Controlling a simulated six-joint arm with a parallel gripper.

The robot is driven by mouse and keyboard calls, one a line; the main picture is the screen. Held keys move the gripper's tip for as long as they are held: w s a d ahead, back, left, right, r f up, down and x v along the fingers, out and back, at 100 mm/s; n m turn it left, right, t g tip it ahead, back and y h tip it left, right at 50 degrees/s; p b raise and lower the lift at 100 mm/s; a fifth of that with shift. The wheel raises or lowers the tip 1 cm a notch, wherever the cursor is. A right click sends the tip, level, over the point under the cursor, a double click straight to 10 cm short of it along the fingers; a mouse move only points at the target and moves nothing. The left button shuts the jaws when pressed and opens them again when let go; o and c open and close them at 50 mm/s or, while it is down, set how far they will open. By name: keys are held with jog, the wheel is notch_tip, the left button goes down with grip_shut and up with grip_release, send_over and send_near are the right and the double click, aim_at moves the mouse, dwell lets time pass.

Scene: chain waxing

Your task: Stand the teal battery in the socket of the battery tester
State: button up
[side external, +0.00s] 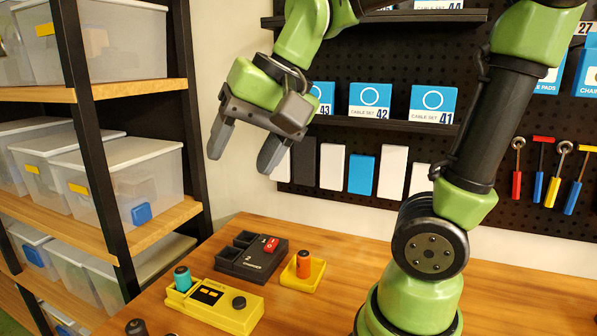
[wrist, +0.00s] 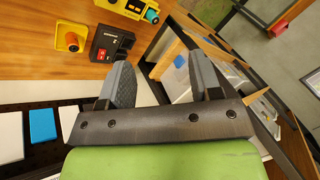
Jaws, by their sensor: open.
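The yellow battery tester (side external: 228,309) lies on the table at the front, with a dark display and a dark knob. The teal battery (side external: 182,277) stands upright at the tester's left end and appears to be in its socket; its lower part is hidden. In the wrist view the tester (wrist: 125,7) is cut off by the top edge, with the teal battery (wrist: 152,15) at its end. My gripper (side external: 244,154) is open and empty, high above the table and well clear of the battery. Its two spread fingers also show in the wrist view (wrist: 163,80).
A black battery holder (side external: 240,264) with a red part sits behind the tester. An orange battery (side external: 303,264) stands on a small yellow tray (side external: 300,283) to the right. A dark object (side external: 136,327) is at the front left. Shelves with bins (side external: 130,185) stand left.

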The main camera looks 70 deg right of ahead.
jog(key=s+f+n+t, duration=0.1)
jog(key=s+n, duration=0.3)
jog(key=s, duration=0.3)
jog(key=shift+s+a+f+n+t, duration=0.2)
jog(key=shift+a+f+n+t, duration=0.1)
jog(key=shift+a+f+n, duration=0.15)
